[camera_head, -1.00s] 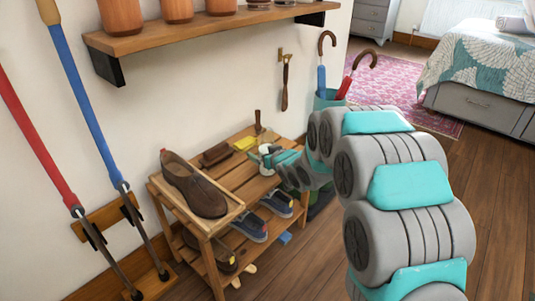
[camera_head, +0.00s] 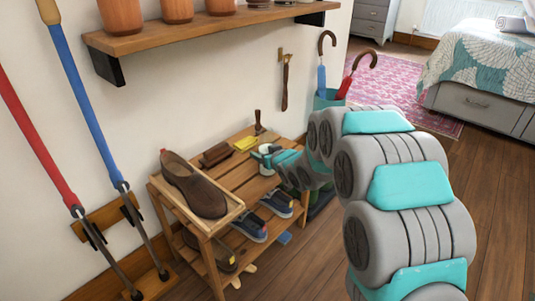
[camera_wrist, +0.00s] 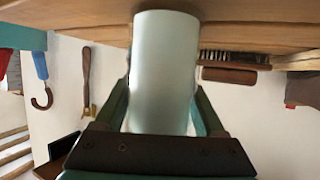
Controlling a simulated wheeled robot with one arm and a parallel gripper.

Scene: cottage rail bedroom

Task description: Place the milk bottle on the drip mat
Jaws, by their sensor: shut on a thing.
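A pale, plain cylinder, which I take for the milk bottle (camera_wrist: 163,75), stands between the fingers of my gripper (camera_wrist: 163,108) in the wrist view. My gripper is shut on it. The wrist view is upside down, and the bottle's far end meets the edge of the wooden slats at the top; I cannot tell whether it touches them. In the head view my gripper (camera_head: 266,158) is small, over the right part of the top of the slatted wooden shoe rack (camera_head: 236,178). I cannot make out a drip mat in either view.
A brown shoe (camera_head: 193,185) sits on the rack's near left end. A brown brush (camera_head: 216,154) and a yellow block (camera_head: 244,143) lie along its back. More shoes (camera_head: 249,226) are on the lower shelf. An umbrella stand (camera_head: 326,98) is behind my arm.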

